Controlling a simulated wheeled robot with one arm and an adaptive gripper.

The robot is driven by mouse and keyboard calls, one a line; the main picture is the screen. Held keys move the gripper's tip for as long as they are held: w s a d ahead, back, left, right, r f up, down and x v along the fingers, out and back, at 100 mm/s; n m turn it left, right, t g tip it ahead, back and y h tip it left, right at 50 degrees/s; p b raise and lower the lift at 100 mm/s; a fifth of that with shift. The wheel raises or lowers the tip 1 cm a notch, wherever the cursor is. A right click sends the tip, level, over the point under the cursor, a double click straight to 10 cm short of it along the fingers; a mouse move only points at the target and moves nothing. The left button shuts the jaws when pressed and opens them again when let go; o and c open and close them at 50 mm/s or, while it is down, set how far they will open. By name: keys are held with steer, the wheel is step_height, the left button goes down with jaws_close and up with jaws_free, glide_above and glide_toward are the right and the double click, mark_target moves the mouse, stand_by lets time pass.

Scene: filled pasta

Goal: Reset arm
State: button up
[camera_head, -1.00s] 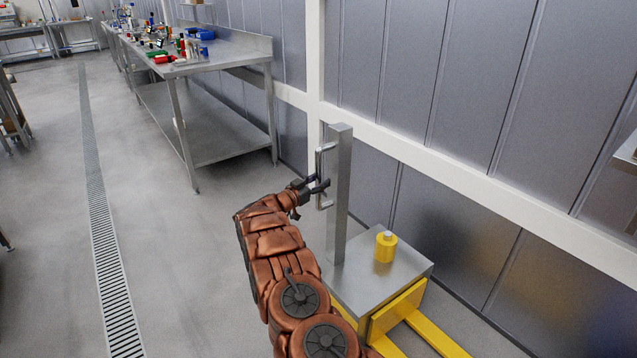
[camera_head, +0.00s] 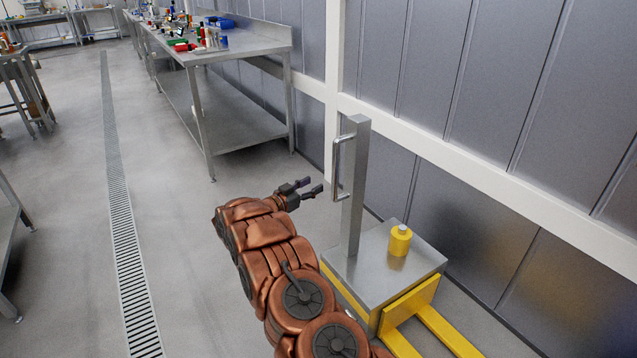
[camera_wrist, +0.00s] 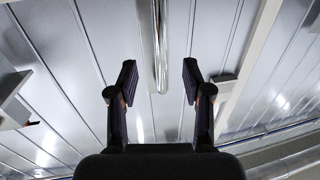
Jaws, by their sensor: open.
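My gripper (camera_head: 313,189) is open and empty, to the left of the upright handle (camera_head: 337,168) on the metal post (camera_head: 354,190). A gap shows between the fingertips and the handle. In the wrist view my gripper (camera_wrist: 158,82) has its two fingers apart, and the shiny handle bar (camera_wrist: 160,50) shows beyond and between them. A yellow bottle (camera_head: 399,242) with a pale cap stands upright on the cart top.
A long steel table (camera_head: 258,45) with bins and several small items runs along the wall at the back. A floor drain (camera_head: 125,235) runs down the left. Open floor lies left of my arm. Another table (camera_head: 8,220) edges in at far left.

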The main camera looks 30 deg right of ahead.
steer(key=shift+a, duration=0.25)
stand_by(0.3)
